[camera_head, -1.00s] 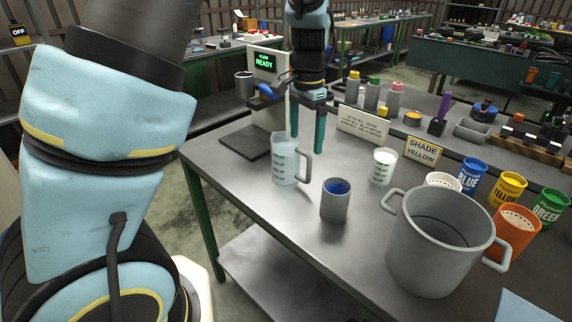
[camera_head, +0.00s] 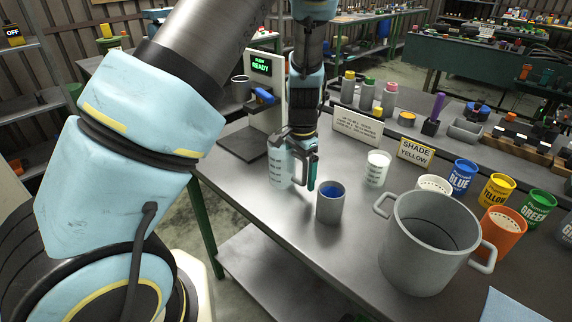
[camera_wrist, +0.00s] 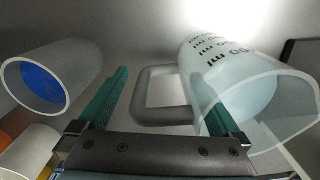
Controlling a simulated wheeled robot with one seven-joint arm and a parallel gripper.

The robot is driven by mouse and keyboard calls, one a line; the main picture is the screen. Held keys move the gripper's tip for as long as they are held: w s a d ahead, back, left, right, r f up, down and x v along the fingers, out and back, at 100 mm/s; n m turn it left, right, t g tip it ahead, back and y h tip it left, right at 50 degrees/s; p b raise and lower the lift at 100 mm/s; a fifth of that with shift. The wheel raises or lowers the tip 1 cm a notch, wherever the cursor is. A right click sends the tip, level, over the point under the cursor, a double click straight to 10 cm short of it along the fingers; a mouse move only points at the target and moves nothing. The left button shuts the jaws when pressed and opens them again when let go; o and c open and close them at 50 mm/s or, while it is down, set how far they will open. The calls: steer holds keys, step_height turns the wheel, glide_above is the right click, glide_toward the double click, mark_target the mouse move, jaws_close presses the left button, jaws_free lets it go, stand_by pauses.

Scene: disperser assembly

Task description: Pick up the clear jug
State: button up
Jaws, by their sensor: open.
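The clear jug (camera_head: 279,165) stands upright on the metal table, with printed ml marks and a grey handle on its right side. In the wrist view the jug (camera_wrist: 240,85) is at the right and its handle (camera_wrist: 158,97) lies between my two green fingers. My gripper (camera_head: 300,178) is lowered at the handle, with one finger on each side. In the wrist view the gripper (camera_wrist: 160,110) is open, with a gap around the handle. The right finger overlaps the jug's wall in the picture; I cannot tell whether they touch.
A grey cup (camera_head: 330,203) with blue inside stands just right of the gripper. A white-filled beaker (camera_head: 377,168) and a large grey pot (camera_head: 428,250) stand further right. A dispenser (camera_head: 262,100) showing READY is behind the jug. The front left tabletop is clear.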

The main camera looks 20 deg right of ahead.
jaws_close()
stand_by(0.8)
